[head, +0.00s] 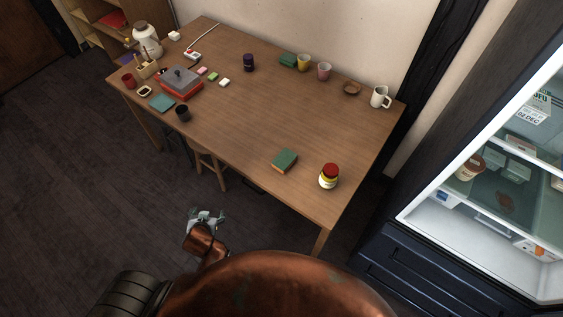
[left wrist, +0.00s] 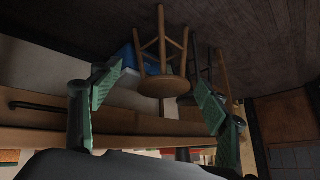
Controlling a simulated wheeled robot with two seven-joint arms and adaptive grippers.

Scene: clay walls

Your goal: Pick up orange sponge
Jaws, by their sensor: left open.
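A sponge (head: 285,161) with a green top and an orange side lies near the front edge of the wooden table, towards its right end. My left gripper (head: 205,217) is low in front of the table, apart from it, to the left of and nearer than the sponge. In the left wrist view its two green-padded fingers (left wrist: 158,78) are spread with nothing between them. The sponge cannot be made out in that view. My right gripper is not in view.
A jar with a red lid (head: 329,176) stands just right of the sponge. Cups and a mug (head: 380,97) line the table's back. A red box (head: 179,84) is at the left. A stool (head: 207,165) is under the front edge. An open fridge (head: 490,180) stands right.

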